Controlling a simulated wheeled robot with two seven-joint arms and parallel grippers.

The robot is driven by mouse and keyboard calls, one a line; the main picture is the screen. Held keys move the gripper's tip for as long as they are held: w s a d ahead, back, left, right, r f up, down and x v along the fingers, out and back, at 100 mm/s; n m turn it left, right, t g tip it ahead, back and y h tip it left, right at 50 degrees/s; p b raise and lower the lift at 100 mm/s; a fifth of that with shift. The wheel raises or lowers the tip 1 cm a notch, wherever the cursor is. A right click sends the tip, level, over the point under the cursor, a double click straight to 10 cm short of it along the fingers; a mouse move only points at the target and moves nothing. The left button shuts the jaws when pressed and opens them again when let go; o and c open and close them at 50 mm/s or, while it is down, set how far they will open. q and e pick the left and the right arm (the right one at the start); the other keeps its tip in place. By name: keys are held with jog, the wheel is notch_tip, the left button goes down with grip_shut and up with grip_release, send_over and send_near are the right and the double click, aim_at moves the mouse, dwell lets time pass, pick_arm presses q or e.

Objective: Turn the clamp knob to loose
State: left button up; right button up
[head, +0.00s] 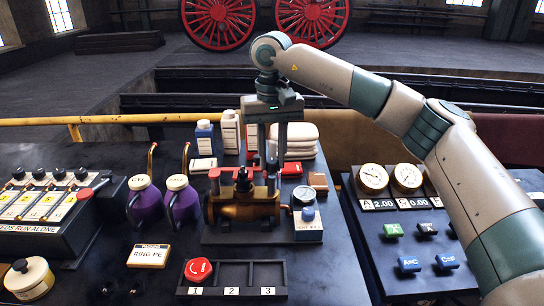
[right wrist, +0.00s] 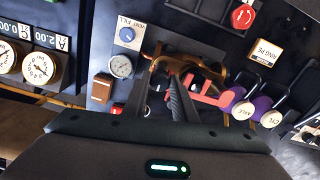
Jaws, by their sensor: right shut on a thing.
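A brass fixture (head: 243,212) with a red clamp (head: 222,174) on top stands on a dark base at the middle of the bench. The red clamp also shows in the right wrist view (right wrist: 208,95). My right gripper (head: 272,178) reaches down from above at the fixture's right end. Its fingers are shut on the clamp knob, which is mostly hidden between the fingertips. My left gripper is not in view.
Two purple jugs (head: 181,200) stand left of the fixture. A gauge (head: 308,214) and blue knob sit close at its right. Bottles (head: 205,138) and folded white cloths (head: 298,140) are behind. A numbered rack (head: 235,275) and red button (head: 198,269) lie in front.

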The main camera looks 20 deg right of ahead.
aim_at(272, 161)
jog(key=shift+r, duration=0.15)
jog(key=o, duration=1)
jog(key=shift+o, duration=0.2)
jog(key=shift+r, duration=0.35)
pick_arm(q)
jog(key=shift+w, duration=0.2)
pick_arm(e)
notch_tip(272, 161, up, 17)
jog(key=shift+f, duration=0.2)
